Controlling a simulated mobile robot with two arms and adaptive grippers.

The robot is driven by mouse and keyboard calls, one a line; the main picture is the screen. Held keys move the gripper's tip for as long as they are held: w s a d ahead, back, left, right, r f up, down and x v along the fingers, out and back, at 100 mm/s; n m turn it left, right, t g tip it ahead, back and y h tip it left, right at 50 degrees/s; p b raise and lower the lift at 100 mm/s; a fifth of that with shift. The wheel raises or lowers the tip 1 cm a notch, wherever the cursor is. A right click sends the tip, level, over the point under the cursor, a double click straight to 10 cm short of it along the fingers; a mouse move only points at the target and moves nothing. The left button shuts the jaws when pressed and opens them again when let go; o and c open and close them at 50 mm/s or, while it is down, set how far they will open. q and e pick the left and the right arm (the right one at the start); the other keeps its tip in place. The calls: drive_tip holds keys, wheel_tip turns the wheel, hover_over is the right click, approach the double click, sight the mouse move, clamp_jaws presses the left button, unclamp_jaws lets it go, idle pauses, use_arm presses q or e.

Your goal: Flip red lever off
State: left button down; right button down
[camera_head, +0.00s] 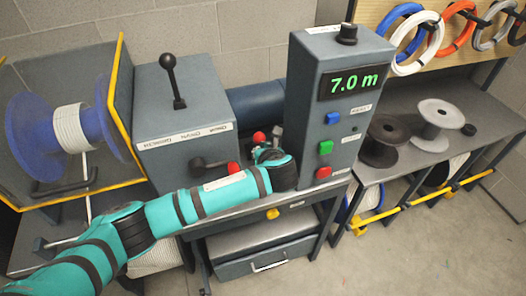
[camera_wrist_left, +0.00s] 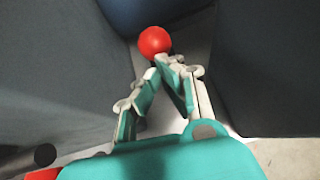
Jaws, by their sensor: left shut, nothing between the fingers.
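A red ball knob (camera_head: 259,138), the visible end of the red lever, stands in the gap between the grey box and the display cabinet. It also shows in the left wrist view (camera_wrist_left: 154,41), just beyond my fingertips. The lever's stem is hidden. My left gripper (camera_head: 268,153) is just in front of the knob in the head view, partly hidden by its own wrist. In the left wrist view its fingers (camera_wrist_left: 160,67) meet at the tips, shut and empty. I cannot tell whether they touch the knob. My right gripper is not in view.
The grey box (camera_head: 183,97) with a black lever (camera_head: 171,79) flanks the gap on the left. The display cabinet (camera_head: 330,110), reading 7.0 m, flanks it on the right. Another red knob (camera_head: 234,169) lies near my forearm. A blue cylinder (camera_head: 258,104) is behind.

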sight(257, 136)
use_arm(q)
drive_tip(key=r+p, duration=0.1)
drive_tip(key=w+r+g+p, duration=0.1)
drive_tip(key=p, duration=0.1)
drive_tip(key=r+g+p, duration=0.1)
drive_tip(key=p, duration=0.1)
drive_tip(key=shift+w+a, duration=0.35)
drive_tip(key=shift+w, duration=0.05)
drive_tip(key=w+g+p, duration=0.1)
drive_tip(key=w+r+g+h+p, duration=0.1)
drive_tip(key=p, duration=0.1)
drive_tip(key=shift+w+a+r, duration=0.1)
drive_tip(key=shift+w+a, duration=0.15)
drive_tip(key=shift+a, duration=0.15)
drive_tip(key=shift+w+a+r+g+h, duration=0.1)
drive_tip(key=shift+w+a+g+h, duration=0.05)
drive_tip(key=shift+w+g, duration=0.25)
drive_tip(key=shift+w+a+r+g+h, duration=0.15)
drive_tip(key=shift+w+g, duration=0.15)
drive_tip(key=shift+w, duration=0.2)
drive_tip(key=shift+w+a+r+b, duration=0.1)
drive_tip(key=shift+w+a+b, duration=0.15)
drive_tip(key=shift+w, duration=0.4)
